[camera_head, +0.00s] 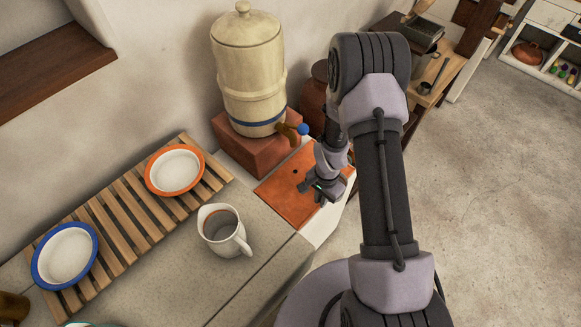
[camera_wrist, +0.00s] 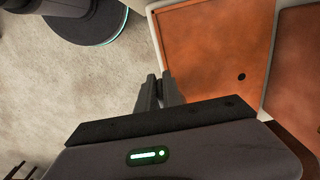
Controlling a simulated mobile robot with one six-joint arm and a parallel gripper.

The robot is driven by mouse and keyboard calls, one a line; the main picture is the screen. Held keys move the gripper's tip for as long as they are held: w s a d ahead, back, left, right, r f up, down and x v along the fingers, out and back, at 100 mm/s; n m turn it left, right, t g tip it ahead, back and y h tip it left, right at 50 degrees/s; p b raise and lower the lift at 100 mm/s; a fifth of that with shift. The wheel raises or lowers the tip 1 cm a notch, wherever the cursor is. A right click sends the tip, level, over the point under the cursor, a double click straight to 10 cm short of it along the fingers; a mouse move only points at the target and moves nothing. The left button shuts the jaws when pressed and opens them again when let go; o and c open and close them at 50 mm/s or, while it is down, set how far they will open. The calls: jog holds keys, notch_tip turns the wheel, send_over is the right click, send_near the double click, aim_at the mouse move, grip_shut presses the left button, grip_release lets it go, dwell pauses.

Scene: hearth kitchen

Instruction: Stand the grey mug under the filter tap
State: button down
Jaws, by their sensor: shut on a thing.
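The filter is a tall cream crock (camera_head: 248,75) with a lid, standing on a terracotta block (camera_head: 262,150). My gripper (camera_head: 314,188) is by the slab's right side, below the tap. In the wrist view my gripper's fingers (camera_wrist: 158,92) are close together near the slab's pale edge; what they hold cannot be made out. I cannot make out a grey mug in either view.
A pale spouted jug (camera_head: 223,232) with dark contents stands on the grey counter (camera_head: 190,275). An orange-rimmed bowl (camera_head: 174,170) and a blue-rimmed bowl (camera_head: 64,254) rest on a slatted wooden rack (camera_head: 130,220). A brown jar (camera_head: 314,98) stands behind my arm. Open floor lies right.

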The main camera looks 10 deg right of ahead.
jog(key=w+a+b, duration=0.1)
jog(key=w+a, duration=0.2)
jog(key=w, duration=0.1)
jog(key=w+a+b, duration=0.1)
jog(key=w+a, duration=0.2)
jog(key=w, duration=0.1)
jog(key=w+a+b, duration=0.2)
jog(key=w+a, duration=0.1)
jog(key=w, duration=0.2)
jog(key=shift+a+f, duration=0.1)
jog(key=shift+a, duration=0.2)
jog(key=shift+w+a+f+b, duration=0.2)
jog(key=shift+f+b, duration=0.3)
jog(key=shift+f, duration=0.35)
jog(key=shift+w+a+f+b, duration=0.15)
jog(key=shift+f+b, duration=0.3)
jog(key=shift+f, duration=0.35)
jog(key=shift+d, duration=0.1)
jog(key=shift+f, duration=0.2)
jog(key=c, duration=1.5)
grip_release()
